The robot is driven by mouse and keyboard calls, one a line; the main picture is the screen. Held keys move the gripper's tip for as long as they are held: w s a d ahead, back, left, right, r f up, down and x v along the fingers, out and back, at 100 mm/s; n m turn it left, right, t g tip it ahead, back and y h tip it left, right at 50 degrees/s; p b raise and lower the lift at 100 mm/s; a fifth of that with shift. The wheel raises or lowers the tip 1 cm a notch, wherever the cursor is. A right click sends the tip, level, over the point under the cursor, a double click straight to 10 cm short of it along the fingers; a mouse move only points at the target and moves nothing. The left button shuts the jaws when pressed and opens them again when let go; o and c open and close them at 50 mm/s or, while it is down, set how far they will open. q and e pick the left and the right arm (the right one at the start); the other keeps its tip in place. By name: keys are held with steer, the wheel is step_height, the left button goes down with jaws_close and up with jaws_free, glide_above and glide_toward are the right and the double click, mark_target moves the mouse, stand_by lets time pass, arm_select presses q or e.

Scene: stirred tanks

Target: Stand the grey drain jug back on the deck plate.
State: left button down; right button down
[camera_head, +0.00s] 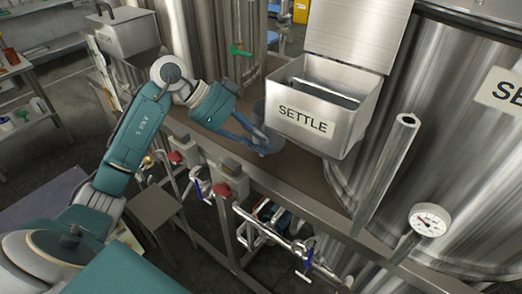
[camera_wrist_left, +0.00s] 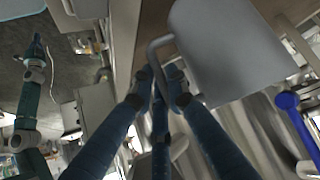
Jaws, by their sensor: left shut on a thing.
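The grey drain jug (camera_wrist_left: 228,50) fills the upper right of the left wrist view, with its bent handle (camera_wrist_left: 153,55) on its left side. My left gripper (camera_wrist_left: 160,88) is shut on the handle. In the head view my left gripper (camera_head: 264,143) is over the brown deck plate (camera_head: 215,128), beside the SETTLE box. The jug there is mostly hidden behind the gripper and box; I cannot tell whether its base touches the plate. A teal arm of mine (camera_wrist_left: 32,75) shows at the left of the wrist view; its gripper is too small to read.
The steel SETTLE box (camera_head: 305,122), lid raised, is close to the right of the gripper. A large tank (camera_head: 450,120) stands further right. A rail (camera_head: 290,197) with valves and pipes runs along the deck's front edge. A table (camera_head: 30,75) stands far left.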

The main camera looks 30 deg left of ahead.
arm_select(q)
steer(key=shift+f, duration=1.75)
steer(key=shift+f, duration=0.1)
steer(key=c, duration=1.7)
jaws_free()
steer(key=shift+b+v, duration=1.1)
steer(key=shift+v, duration=5)
